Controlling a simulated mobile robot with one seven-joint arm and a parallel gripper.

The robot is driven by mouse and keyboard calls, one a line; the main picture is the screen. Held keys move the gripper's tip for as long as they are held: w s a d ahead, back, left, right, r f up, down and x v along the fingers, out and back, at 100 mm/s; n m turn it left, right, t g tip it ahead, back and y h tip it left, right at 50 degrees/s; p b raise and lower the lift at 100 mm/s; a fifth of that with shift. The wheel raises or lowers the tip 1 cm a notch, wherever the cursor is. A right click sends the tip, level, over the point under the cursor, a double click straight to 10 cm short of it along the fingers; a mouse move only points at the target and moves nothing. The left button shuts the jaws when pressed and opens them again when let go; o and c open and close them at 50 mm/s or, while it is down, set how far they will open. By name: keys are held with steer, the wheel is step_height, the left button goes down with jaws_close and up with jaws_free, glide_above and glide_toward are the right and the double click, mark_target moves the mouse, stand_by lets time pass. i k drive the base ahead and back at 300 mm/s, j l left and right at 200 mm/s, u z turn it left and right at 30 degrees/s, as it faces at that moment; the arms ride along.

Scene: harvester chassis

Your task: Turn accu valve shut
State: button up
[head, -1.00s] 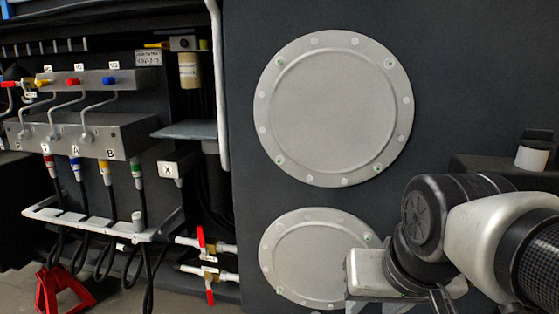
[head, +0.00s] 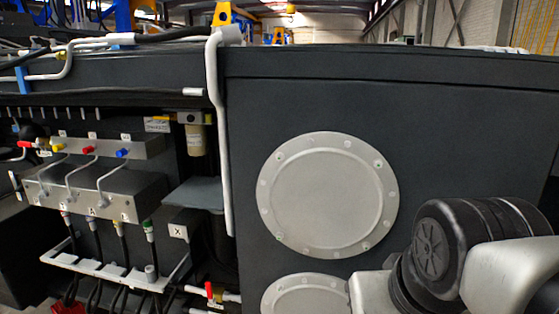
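I cannot tell which valve is the accu valve, as no label naming it is readable. A red-handled valve (head: 209,292) on a white pipe shows at the bottom edge, left of the large dark panel; its handle points up. A small yellow handle (head: 163,117) sits beside a white label plate above the control blocks. My arm (head: 440,255) is at the lower right in front of the panel. My gripper's fingers are not visible; the arm's end runs out of the bottom of the frame.
The dark panel (head: 470,130) carries a round bolted cover (head: 328,194) and a lower cover (head: 305,297), partly cut off. Left are a block with coloured knobs (head: 105,147), a grey shelf (head: 193,195), hoses in a white rack (head: 105,271) and a vertical white pipe (head: 218,130).

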mark_target(20, 144)
steer(key=i+j+u, duration=0.15)
steer(key=j, duration=0.35)
steer(key=i+j+u, duration=0.15)
steer(key=j, duration=0.3)
steer(key=i+j+u, duration=0.2)
steer(key=j, duration=0.25)
steer(key=j+u, duration=0.15)
steer(key=j, duration=0.3)
steer(key=i+j+u, duration=0.15)
steer(key=j, duration=0.25)
steer(key=i+j+u, duration=0.15)
steer(key=i+j, duration=0.2)
